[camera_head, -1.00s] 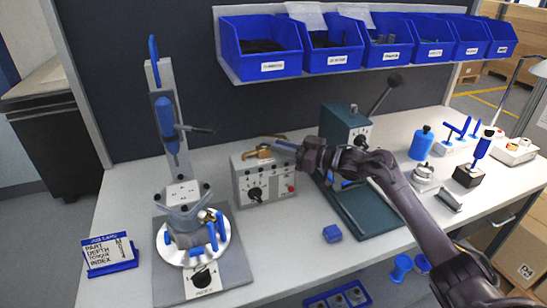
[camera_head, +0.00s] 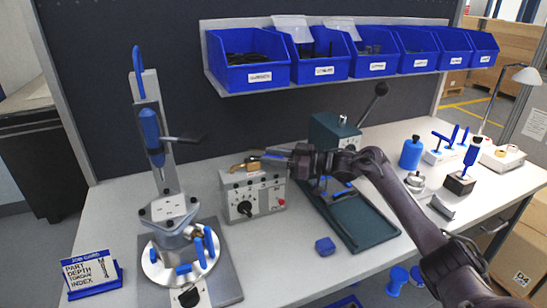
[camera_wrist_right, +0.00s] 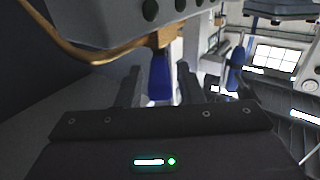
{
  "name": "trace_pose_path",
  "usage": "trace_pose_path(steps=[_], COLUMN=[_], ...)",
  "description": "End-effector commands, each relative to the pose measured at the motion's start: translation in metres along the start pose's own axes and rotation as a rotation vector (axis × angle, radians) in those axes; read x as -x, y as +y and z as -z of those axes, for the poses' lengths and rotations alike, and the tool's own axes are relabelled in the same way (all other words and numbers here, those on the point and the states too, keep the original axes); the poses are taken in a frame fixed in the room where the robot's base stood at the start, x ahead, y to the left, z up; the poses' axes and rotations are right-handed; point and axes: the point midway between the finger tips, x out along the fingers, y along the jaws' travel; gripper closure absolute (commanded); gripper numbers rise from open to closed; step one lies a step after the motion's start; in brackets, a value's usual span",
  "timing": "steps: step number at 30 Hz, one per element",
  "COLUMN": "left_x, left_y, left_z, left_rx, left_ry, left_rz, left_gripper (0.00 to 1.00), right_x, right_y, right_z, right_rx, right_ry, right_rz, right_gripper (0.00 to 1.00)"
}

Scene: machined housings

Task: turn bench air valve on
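The bench air valve has a brass body (camera_head: 248,163) on top of the grey control box (camera_head: 238,192), with a blue lever (camera_head: 274,156) extending right. My right gripper (camera_head: 291,160) comes in from the right at the lever's free end. In the right wrist view, the blue lever (camera_wrist_right: 159,84) lies between the fingers of my right gripper (camera_wrist_right: 160,88), with gaps visible on both sides. The brass part (camera_wrist_right: 164,40) shows just beyond it. The fingers look open, and contact with the lever is not visible. My left gripper is not in view.
A press with a dark green base (camera_head: 352,225) stands right of the box, under my right arm. A fixture with a round white plate (camera_head: 160,268) stands left. A small blue block (camera_head: 325,246) lies in front. Blue bins (camera_head: 250,75) hang above. The front bench is mostly clear.

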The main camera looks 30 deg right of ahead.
Motion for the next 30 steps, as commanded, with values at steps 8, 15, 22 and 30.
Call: trace_pose_path(steps=[8,15,22,30], left_x=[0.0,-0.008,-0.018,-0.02], left_y=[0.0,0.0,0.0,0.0], left_z=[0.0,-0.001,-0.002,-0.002], left_rx=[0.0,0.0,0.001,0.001], left_ry=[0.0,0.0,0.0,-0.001], left_rz=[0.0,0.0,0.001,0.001], left_gripper=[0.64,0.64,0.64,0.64], right_x=[0.0,0.024,0.062,0.078], right_y=[0.0,0.0,0.0,0.0], right_z=[0.0,-0.004,-0.004,0.0], right_rx=[-0.001,0.0,-0.001,0.0], right_ry=[-0.001,-0.004,-0.003,0.0], right_rz=[0.001,-0.001,-0.001,0.001], right_gripper=[0.61,0.61,0.61,0.61])
